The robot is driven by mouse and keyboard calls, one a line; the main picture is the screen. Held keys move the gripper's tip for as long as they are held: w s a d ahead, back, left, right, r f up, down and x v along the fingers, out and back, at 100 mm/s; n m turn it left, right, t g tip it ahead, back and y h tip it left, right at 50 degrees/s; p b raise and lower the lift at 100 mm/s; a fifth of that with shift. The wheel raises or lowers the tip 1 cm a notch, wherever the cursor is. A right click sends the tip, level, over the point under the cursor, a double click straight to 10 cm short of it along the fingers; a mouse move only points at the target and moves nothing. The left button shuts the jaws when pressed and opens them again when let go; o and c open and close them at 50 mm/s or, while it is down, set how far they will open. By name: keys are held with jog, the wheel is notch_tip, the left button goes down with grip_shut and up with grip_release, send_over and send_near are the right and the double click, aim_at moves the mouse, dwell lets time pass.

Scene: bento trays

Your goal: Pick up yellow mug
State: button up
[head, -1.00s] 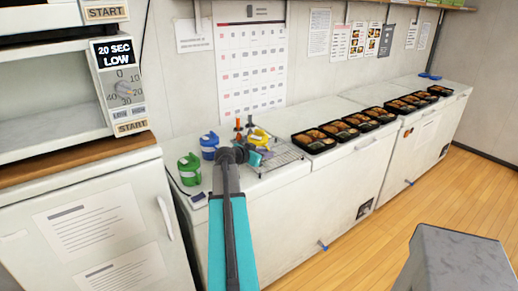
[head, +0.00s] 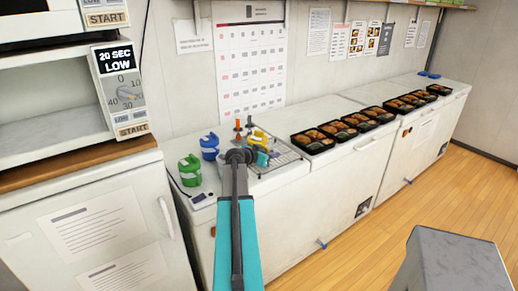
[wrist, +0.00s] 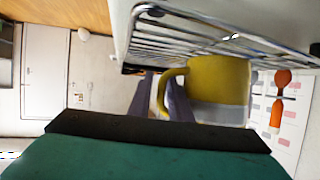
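The yellow mug (head: 259,136) stands at the back of the white freezer top, by the wire rack, and is partly hidden by my arm in the head view. In the wrist view the mug (wrist: 218,82) is close up, with its handle toward the left. My gripper (wrist: 163,100) is at the handle side. Its two dark fingers show apart, one to each side of the handle strip, without a clear grip. In the head view the gripper (head: 262,158) is just in front of the mug.
A blue mug (head: 209,148) and a green mug (head: 189,171) stand to the left. A wire rack (head: 282,158) lies beside the yellow mug. Orange-handled items (head: 238,126) stand behind. Several filled bento trays (head: 314,146) line the freezers to the right.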

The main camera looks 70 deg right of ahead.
jog(key=shift+x, duration=0.85)
grip_shut()
